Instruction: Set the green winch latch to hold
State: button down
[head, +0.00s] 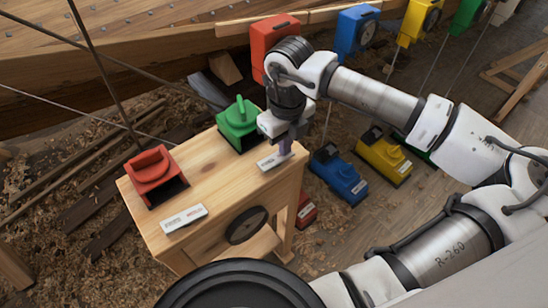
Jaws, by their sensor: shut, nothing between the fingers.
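A green winch latch unit (239,124) sits on the far right part of a wooden bench top. Its green lever stands upright on its round top. My gripper (285,149) is shut and empty, pointing down just right of the green unit, above the bench's right edge near a white label plate (272,161). It looks apart from the lever. My wrist hides part of the green unit's right side. The label's writing is too small to read.
A red unit (153,176) with its own label (184,218) sits on the bench's left. Red (273,42), blue (357,32) and yellow (419,20) boxes hang along the hull behind. Blue (338,176) and yellow (384,157) units stand on the floor at right. Dark lines cross the left.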

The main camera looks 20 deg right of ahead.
notch_tip(320, 180, up, 7)
jog(key=p, duration=0.3)
dwell(0.5)
jog(key=shift+s+f, duration=0.1)
dwell(0.5)
